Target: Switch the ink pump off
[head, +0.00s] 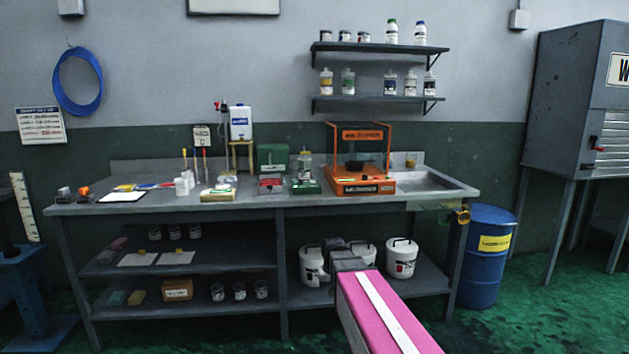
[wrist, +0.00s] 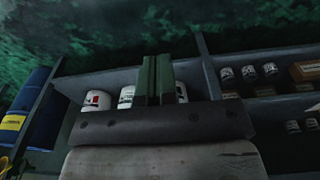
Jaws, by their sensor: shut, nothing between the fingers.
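I cannot tell for certain which thing is the ink pump. A green box (head: 272,158) stands at the back of the grey workbench (head: 240,198), with small gear in front of it. To its left a white container with a blue label (head: 240,124) sits on a small yellowish stand. A small pale box (head: 202,136) is on the wall beside it. No switch position is readable at this size. My gripper (head: 345,256) is low in front of the bench, below the top and apart from these things. In the wrist view its two fingers (wrist: 155,80) are together and empty.
White buckets (head: 402,258) stand on the lower shelf behind my gripper. An orange frame machine (head: 362,186) and a sink (head: 425,181) are on the bench's right. A blue drum (head: 484,262) stands beside it. Bottles fill wall shelves (head: 380,99). The green floor in front is clear.

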